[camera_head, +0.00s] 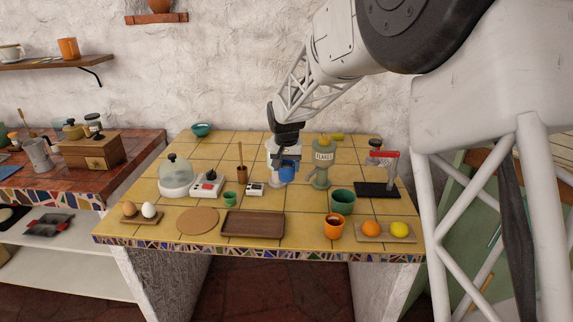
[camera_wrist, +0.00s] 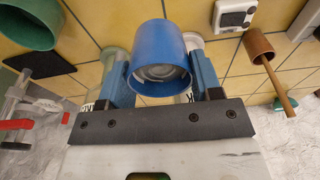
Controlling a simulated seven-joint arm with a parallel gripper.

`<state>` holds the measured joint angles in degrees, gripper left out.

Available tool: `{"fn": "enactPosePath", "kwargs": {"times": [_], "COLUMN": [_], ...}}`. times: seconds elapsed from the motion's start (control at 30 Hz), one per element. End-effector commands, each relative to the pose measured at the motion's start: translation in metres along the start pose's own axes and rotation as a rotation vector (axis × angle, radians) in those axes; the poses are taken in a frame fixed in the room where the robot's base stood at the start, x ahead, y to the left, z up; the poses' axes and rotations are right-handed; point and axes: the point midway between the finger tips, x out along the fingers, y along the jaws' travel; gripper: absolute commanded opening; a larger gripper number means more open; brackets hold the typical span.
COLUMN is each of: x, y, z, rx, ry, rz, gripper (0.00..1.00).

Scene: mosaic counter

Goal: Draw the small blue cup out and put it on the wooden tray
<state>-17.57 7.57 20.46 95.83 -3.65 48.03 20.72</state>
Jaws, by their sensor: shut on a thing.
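The small blue cup (camera_head: 287,172) is between the fingers of my gripper (camera_head: 288,162), near the middle of the counter. In the wrist view the blue cup (camera_wrist: 158,58) fills the space between the two blue-grey fingers, which press its sides; I look into its open mouth. Whether its base touches the counter cannot be told. The wooden tray (camera_head: 253,224) lies empty at the counter's front edge, nearer and left of the cup.
A green labelled jar (camera_head: 322,166) stands close right of the cup, and a pale jar is partly hidden behind my gripper. A white timer (camera_head: 255,189), a small green cup (camera_head: 229,199) and a brown pot with a stick (camera_head: 242,172) stand left. A green bowl (camera_head: 342,201) stands right.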

Motion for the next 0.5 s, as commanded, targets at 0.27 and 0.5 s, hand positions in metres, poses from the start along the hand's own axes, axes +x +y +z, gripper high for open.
{"fn": "enactPosePath", "kwargs": {"times": [0.27,0.5], "x": [0.0038,0.0072], "y": [0.0,0.0001], "z": [-0.0006,-0.0009], "rx": [0.0,0.0], "ry": [0.0,0.0], "rz": [0.0,0.0], "gripper": [0.26,0.26]}}
